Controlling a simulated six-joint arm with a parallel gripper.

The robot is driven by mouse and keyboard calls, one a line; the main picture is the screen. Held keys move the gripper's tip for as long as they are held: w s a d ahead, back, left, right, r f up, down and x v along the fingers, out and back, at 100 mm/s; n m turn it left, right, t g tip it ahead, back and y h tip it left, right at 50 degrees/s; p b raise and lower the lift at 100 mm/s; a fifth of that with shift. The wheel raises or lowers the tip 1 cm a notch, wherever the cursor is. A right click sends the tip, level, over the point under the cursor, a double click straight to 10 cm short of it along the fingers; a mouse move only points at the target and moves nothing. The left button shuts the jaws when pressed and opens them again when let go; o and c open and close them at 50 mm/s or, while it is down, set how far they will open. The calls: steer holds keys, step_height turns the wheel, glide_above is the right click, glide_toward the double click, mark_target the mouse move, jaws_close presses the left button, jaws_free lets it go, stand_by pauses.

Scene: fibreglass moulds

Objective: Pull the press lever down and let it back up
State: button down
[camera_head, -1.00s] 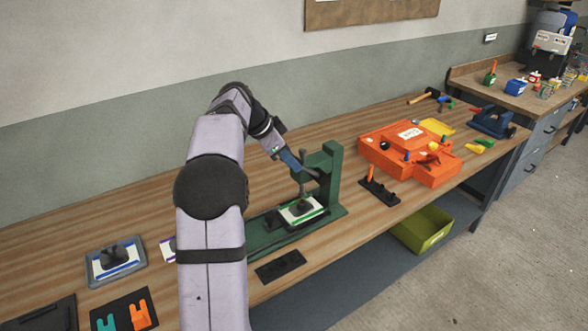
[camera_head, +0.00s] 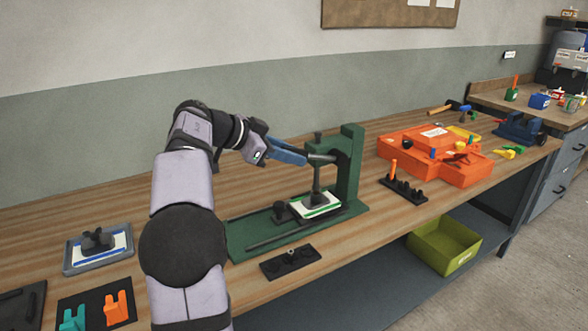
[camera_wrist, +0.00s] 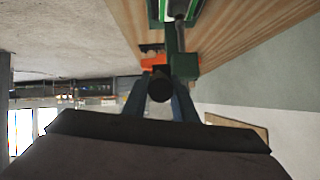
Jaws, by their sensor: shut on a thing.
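The green press (camera_head: 351,165) stands on the bench in the head view. Its dark lever (camera_head: 326,158) sticks out to the left of the column, close to level. My gripper (camera_head: 306,158), with blue fingers, is shut on the lever's outer end. In the wrist view, the round black lever end (camera_wrist: 160,88) sits between my two fingertips (camera_wrist: 160,95). The press ram (camera_head: 317,178) reaches down to a dark piece on a white plate with green edges (camera_head: 328,209). I cannot tell how firmly it presses there.
An orange mould (camera_head: 400,146) lies to the right of the press, with a dark rack (camera_head: 404,189) in front of it. A black strip (camera_head: 291,262) lies before the press base. A grey-framed plate (camera_head: 98,262) is at the left. A yellow-green bin (camera_head: 446,247) sits below.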

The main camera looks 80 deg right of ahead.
step_height(320, 180, down, 6)
steer(key=g+h+b, duration=0.2)
steer(key=b, duration=1.3)
steer(key=shift+w+a+f+g+h, duration=0.15)
steer(key=shift+w+a+g+h, duration=0.15)
steer(key=shift+w+a+g, duration=0.1)
steer(key=shift+d, duration=0.1)
steer(key=c, duration=1.5)
jaws_free()
steer(key=shift+s, duration=0.1)
steer(key=shift+c, duration=0.2)
steer(key=shift+o, duration=0.4)
steer(key=shift+r, duration=0.2)
steer(key=v, duration=0.7)
steer(key=shift+b, duration=0.3)
